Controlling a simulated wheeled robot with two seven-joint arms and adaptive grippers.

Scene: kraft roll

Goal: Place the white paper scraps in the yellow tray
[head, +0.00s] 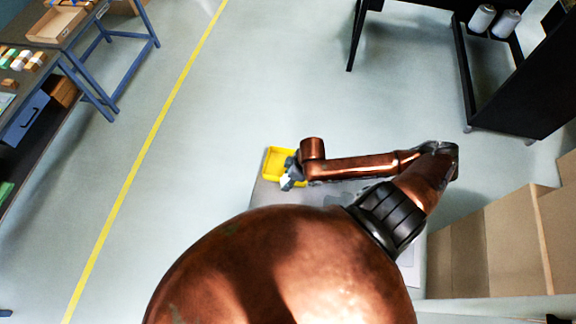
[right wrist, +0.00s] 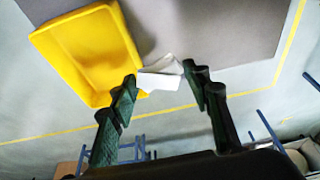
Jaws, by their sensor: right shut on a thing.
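The yellow tray (head: 271,165) lies on a grey surface in front of me in the head view. It also shows at the upper left of the right wrist view (right wrist: 88,50), and the part of its inside that shows looks empty. My right gripper (head: 288,179) is beside the tray's right side in the head view. In the right wrist view its two dark fingers (right wrist: 163,82) are closed on a white paper scrap (right wrist: 160,78), which is folded and close to the tray's edge. The scrap shows only as a small white patch in the head view. My left gripper is not in view.
The grey tabletop (right wrist: 205,28) beside the tray is bare in the wrist view. Cardboard boxes (head: 490,245) stand at the right. A blue-legged workbench (head: 75,60) is at the far left, and a black rack (head: 515,85) at the upper right. The floor between is clear.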

